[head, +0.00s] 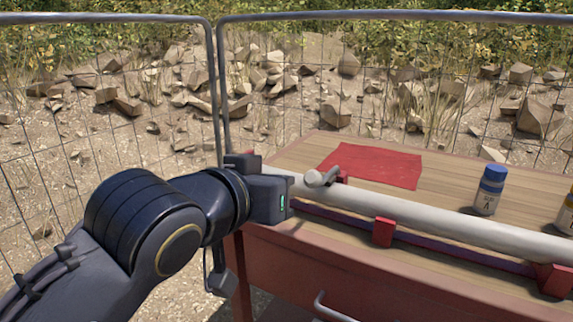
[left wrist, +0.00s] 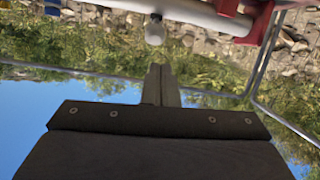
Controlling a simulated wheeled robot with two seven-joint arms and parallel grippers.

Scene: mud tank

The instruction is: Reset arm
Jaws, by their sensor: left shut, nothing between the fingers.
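My left arm comes in from the left in the head view, and its dark gripper body (head: 268,198) with a small green light is at the left end of a pale pipe (head: 440,216). The fingers are hard to make out there. In the left wrist view the two fingers of my left gripper (left wrist: 160,72) are together, with nothing between them. A pale round-ended stub (left wrist: 155,31) on the pipe (left wrist: 190,12) lies just beyond the fingertips, and a gap shows. My right gripper is in neither view.
A wooden-topped red table (head: 455,175) carries the pipe on red brackets (head: 384,232). A red cloth (head: 372,164) lies behind the pipe. A blue-capped bottle (head: 488,190) stands right, with another cut off at the edge. A wire fence (head: 222,90) runs behind.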

